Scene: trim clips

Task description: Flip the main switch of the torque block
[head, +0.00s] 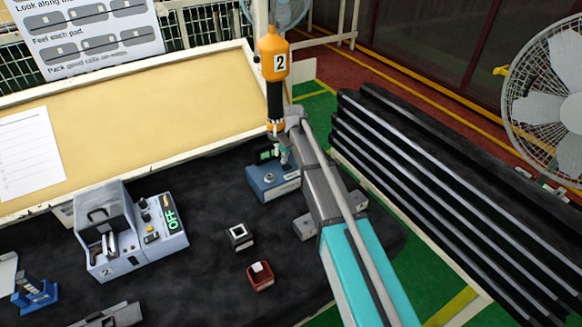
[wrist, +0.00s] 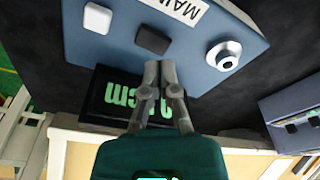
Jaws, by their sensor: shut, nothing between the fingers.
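The torque block (head: 272,184) is a blue box on the black bench mat, with a round knob on its front and a green-lit display behind. The display (wrist: 108,98) shows green "cm", partly hidden by my fingers. My gripper (wrist: 160,66) is shut and empty, its tips over the block's edge between display and dark switch. I cannot tell whether they touch.
An orange screwdriver (head: 273,60) marked 2 hangs right behind my gripper. A grey unit (head: 125,240) with a display (head: 171,218) reading OFF stands left. A white-topped black block (head: 238,237) and a red one (head: 260,276) sit in front. Black rails (head: 430,180) lie right.

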